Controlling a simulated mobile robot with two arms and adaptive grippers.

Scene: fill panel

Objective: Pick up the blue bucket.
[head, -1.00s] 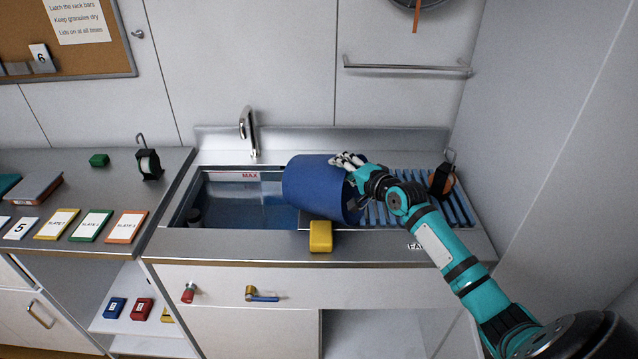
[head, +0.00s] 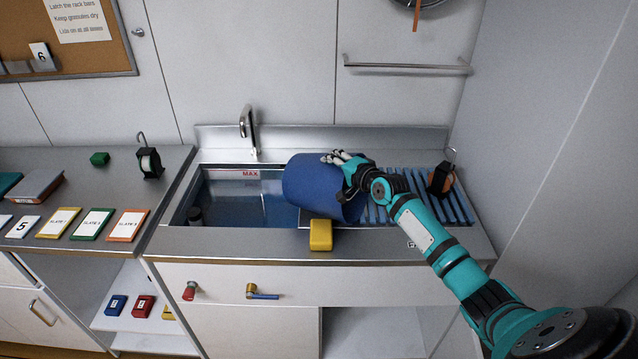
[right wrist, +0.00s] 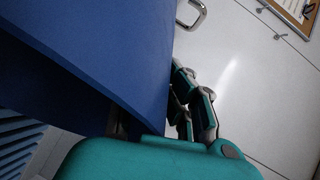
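The blue bucket (head: 310,188) lies tilted across the right part of the sink, its right end beside the blue drying rack. My right gripper (head: 343,164) is at the bucket's upper right end, with its light fingers extended along the top of the outer wall. In the right wrist view the bucket wall (right wrist: 120,55) fills the left and middle. The right gripper's visible fingers (right wrist: 190,100) lie close along the wall's outside, and they look open. Any finger inside the bucket is mostly hidden. My left gripper is out of view.
A yellow block (head: 321,235) sits on the sink's front edge, just below the bucket. The blue-slatted rack (head: 455,205) lies to the right. A faucet (head: 248,130) stands behind the basin. A grey wall closes off the right side.

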